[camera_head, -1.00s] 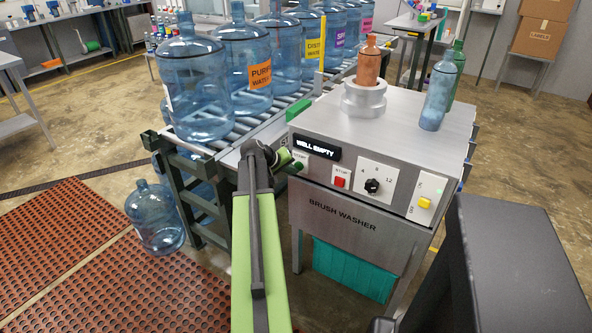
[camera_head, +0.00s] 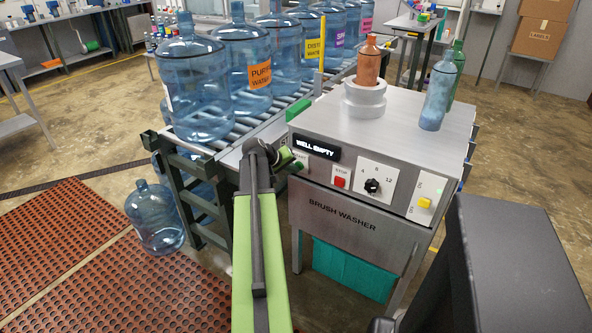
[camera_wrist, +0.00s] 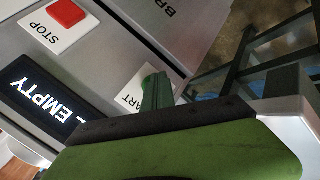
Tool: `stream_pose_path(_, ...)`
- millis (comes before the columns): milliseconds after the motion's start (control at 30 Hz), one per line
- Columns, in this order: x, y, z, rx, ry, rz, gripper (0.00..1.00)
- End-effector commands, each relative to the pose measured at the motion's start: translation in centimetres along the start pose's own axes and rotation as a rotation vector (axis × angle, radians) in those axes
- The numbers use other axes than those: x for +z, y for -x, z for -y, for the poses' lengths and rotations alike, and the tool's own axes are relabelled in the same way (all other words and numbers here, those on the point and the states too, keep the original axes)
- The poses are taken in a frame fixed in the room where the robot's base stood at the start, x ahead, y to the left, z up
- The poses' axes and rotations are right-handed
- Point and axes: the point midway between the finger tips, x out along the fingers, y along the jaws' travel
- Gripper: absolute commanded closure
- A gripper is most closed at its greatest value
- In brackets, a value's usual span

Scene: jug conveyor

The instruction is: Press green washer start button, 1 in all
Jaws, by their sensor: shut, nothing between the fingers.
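The brush washer (camera_head: 345,208) has a front panel with a white START plate (camera_head: 303,157) at its left end. In the wrist view the START plate (camera_wrist: 132,92) is partly covered by my gripper. A green edge of the start button (camera_wrist: 147,79) shows beside my fingertips. My gripper (camera_head: 298,166) is shut and empty, with its dark green fingers at the START plate in the head view. My gripper's fingers (camera_wrist: 157,93) overlap the button in the wrist view; I cannot tell whether they touch it or whether it is pressed in.
A red STOP button (camera_head: 340,182), a black dial (camera_head: 372,186) and a yellow switch (camera_head: 424,203) sit right of START. The display (camera_head: 316,147) reads WELL EMPTY. A copper bottle (camera_head: 368,62) stands in the washer's well. Large jugs (camera_head: 194,85) line the conveyor at left.

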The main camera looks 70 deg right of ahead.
Motion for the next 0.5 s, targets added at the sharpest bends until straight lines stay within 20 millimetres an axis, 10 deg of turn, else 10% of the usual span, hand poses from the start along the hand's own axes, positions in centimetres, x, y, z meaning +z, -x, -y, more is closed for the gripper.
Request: stream_pose_path(500,0.55,0.79,0.58,0.0,0.0,-0.002,1.0)
